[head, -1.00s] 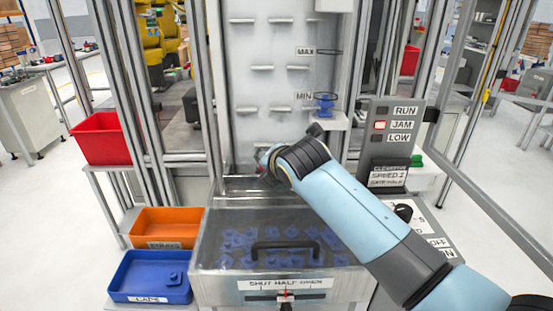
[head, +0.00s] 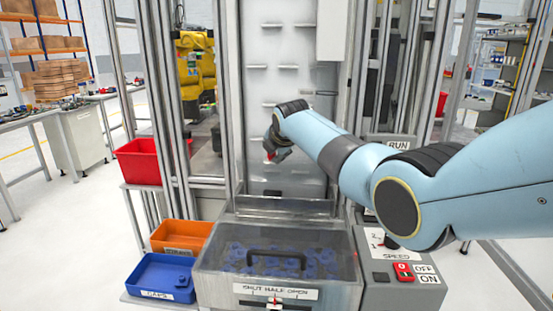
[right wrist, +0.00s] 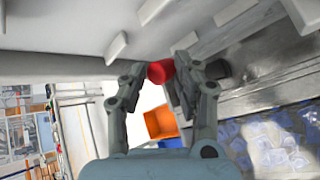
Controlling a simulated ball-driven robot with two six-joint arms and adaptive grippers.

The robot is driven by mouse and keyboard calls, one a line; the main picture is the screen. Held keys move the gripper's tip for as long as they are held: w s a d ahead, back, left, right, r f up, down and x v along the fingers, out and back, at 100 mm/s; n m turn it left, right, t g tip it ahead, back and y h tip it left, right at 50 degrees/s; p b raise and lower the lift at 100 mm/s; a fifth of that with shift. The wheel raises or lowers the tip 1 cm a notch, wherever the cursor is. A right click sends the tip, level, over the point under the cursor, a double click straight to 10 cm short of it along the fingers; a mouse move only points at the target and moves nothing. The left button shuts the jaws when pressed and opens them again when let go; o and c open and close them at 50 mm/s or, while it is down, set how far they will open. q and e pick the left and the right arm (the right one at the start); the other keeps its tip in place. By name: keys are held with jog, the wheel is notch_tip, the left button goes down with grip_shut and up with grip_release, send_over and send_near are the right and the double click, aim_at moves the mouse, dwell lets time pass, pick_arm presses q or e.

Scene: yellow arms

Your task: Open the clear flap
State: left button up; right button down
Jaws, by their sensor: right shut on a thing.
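My right gripper (head: 272,152) is in front of the tall pale panel with small ledges, above the back edge of the clear-topped bin. In the right wrist view, the gripper (right wrist: 158,76) is shut on a red knob (right wrist: 158,72), held between its fingertips. The red knob (head: 269,156) also shows small in the head view. The clear flap's outline is hard to make out against the pale panel, so I cannot tell its angle. My left gripper is not in view.
The bin (head: 225,291) has a clear lid with a black handle (head: 278,258) over blue parts. An orange tray (head: 180,237), a blue tray (head: 150,280) and a red bin (head: 138,162) stand left. A switch box (head: 400,275) stands right. Metal posts frame the panel.

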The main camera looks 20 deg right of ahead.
jog(key=shift+w+d+r, duration=0.2)
jog(key=shift+w, duration=0.1)
jog(key=c, duration=1.4)
grip_release()
jog(key=o, duration=0.3)
jog(key=shift+w+f, duration=0.3)
jog(key=v, duration=1.2)
jog(key=shift+a, duration=0.1)
